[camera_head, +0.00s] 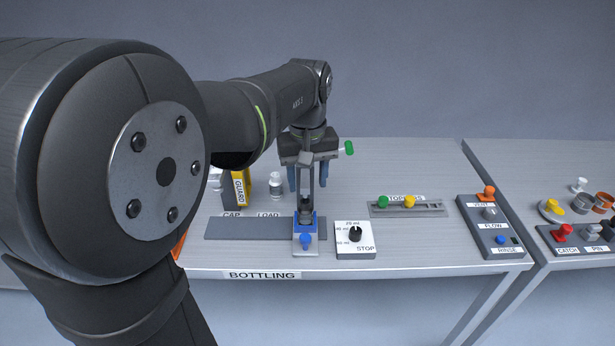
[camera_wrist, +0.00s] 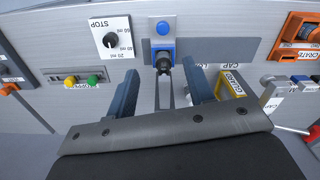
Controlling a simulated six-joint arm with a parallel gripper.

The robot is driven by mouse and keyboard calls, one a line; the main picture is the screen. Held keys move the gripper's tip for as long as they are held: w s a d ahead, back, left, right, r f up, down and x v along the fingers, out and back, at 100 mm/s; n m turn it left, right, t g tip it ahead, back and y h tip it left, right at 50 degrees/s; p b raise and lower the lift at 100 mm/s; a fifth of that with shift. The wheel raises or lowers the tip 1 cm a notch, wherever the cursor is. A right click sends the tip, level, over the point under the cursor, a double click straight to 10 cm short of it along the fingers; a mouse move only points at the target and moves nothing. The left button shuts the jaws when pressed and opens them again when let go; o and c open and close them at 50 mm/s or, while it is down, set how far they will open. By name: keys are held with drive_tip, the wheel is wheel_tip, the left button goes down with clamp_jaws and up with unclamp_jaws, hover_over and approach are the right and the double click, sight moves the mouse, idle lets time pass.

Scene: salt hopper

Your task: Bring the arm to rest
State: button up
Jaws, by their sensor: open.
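My gripper (camera_head: 308,183) hangs fingers-down over the bench labelled BOTTLING. Its two blue fingers stand apart with nothing held between them. In the wrist view my gripper (camera_wrist: 163,82) is also open, with one finger on each side of a grey upright frame. This frame belongs to a small blue station (camera_head: 305,243) with a black part and a blue knob; the station also shows in the wrist view (camera_wrist: 162,27). The frame lies in line with the gap in the head view too; I cannot tell whether the fingers touch it.
A STOP dial box (camera_head: 355,250) stands right of the station. A rail with green and yellow knobs (camera_head: 407,209) and a FLOW/RINSE panel (camera_head: 490,227) lie further right. A yellow GUARD piece (camera_head: 240,187) and a white bottle (camera_head: 276,184) stand left. Bare bench lies behind the rail.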

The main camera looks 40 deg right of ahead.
sight(303, 237)
idle(0.4)
wheel_tip(303, 237, down, 18)
drive_tip(key=shift+r, duration=0.2)
idle(0.4)
drive_tip(key=shift+r, duration=0.1)
idle(1.6)
wheel_tip(303, 237, up, 17)
drive_tip(key=shift+r, duration=0.2)
idle(0.4)
drive_tip(key=shift+f, duration=0.1)
drive_tip(key=shift+f, duration=8.5)
drive_tip(key=shift+w+a+f, duration=0.1)
drive_tip(key=shift+f, duration=0.15)
drive_tip(key=shift+w+a, duration=0.3)
